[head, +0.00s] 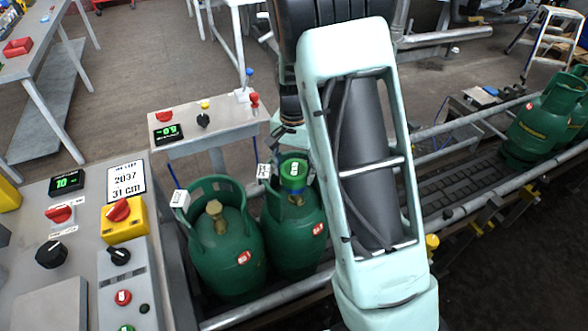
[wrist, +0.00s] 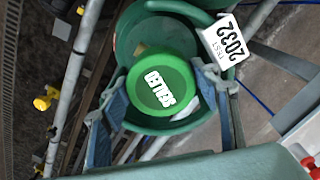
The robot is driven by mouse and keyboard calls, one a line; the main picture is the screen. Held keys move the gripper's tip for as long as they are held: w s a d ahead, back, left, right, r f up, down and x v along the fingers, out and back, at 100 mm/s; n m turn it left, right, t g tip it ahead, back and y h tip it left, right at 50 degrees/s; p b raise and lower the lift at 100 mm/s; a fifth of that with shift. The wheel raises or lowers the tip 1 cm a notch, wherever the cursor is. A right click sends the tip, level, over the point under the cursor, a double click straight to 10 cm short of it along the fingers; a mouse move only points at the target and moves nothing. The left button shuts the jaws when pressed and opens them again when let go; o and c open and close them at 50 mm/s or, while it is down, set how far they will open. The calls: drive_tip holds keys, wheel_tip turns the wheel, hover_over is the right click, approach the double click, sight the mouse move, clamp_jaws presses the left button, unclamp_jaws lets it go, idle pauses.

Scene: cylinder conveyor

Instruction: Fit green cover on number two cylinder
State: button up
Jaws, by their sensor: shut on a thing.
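A green cover (wrist: 162,86) marked "SEALED" sits between the two fingers of my gripper (wrist: 160,98) in the wrist view, and my gripper is shut on it. In the head view the cover (head: 294,167) is within the collar of the right one of two near green cylinders (head: 297,238), above its valve. Whether it touches or is seated on the valve cannot be told. This cylinder's tag (wrist: 222,42) reads "TEST 2032". The left near cylinder (head: 228,255) has a bare brass valve (head: 216,212). My arm hides part of the right cylinder's surroundings.
Both cylinders stand on a conveyor with metal rails (head: 470,205). More green cylinders (head: 545,120) stand at far right. A control panel (head: 85,240) with knobs is at left, and a small console (head: 205,130) stands behind the cylinders. The collar closely surrounds the cover.

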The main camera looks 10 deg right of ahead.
sight(294, 169)
drive_tip(key=shift+f+b, duration=1.25)
drive_tip(key=shift+f, duration=0.75)
drive_tip(key=o, duration=1)
drive_tip(key=shift+r, duration=0.1)
wheel_tip(294, 169, up, 12)
